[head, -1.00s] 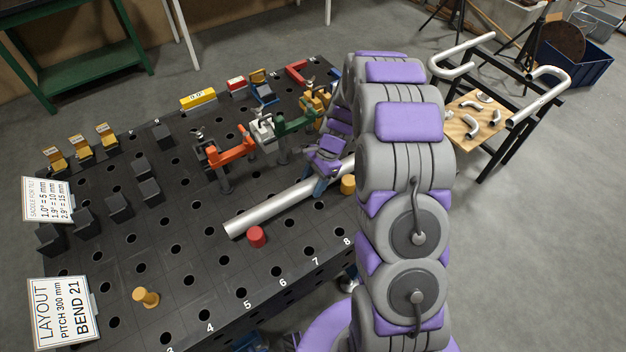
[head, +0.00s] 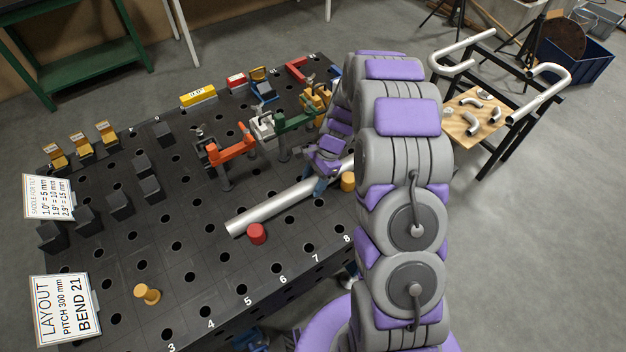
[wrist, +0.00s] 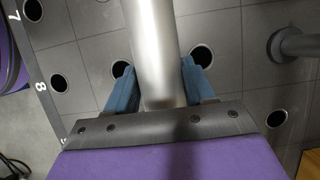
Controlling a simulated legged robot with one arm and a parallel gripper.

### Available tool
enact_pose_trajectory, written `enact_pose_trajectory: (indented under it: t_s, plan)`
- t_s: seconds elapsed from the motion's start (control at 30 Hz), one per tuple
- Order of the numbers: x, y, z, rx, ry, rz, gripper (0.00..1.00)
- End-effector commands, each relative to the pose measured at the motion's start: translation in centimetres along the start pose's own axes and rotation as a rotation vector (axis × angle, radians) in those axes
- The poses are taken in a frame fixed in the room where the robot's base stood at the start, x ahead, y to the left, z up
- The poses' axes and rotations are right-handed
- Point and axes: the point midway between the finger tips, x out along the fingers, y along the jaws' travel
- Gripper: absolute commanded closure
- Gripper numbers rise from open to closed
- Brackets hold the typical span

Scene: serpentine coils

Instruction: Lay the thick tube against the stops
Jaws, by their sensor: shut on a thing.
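The thick tube (head: 272,207) is a straight silver-grey pipe lying diagonally, low over the black perforated table; I cannot tell whether it touches the surface. My gripper (head: 322,184) is shut on it near its right end. In the wrist view the blue fingers (wrist: 156,85) stand on both sides of the tube (wrist: 156,40). A red round stop (head: 257,233) stands close by the tube's left end on the near side. An orange-yellow stop (head: 348,181) stands by its right part. Whether the tube touches either is unclear. My arm hides the tube's far right end.
An orange clamp (head: 232,150) and a green clamp (head: 290,124) stand behind the tube. Several black blocks (head: 120,205) and a yellow peg (head: 146,293) are at the left. A layout sign (head: 66,310) stands at the near left.

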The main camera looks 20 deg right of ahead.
Motion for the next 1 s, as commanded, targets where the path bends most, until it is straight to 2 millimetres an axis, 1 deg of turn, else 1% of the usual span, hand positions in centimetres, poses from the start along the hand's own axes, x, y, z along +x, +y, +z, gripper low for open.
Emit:
enact_pose_trajectory:
  t_s: [0.67,0.7,1.0]
  plan:
    - [-0.10,0.66,0.05,0.000,-0.001,0.000,1.00]
    - [-0.08,0.69,0.05,0.000,-0.001,0.000,0.46]
    - [0.00,0.62,-0.02,0.000,-0.001,0.001,0.17]
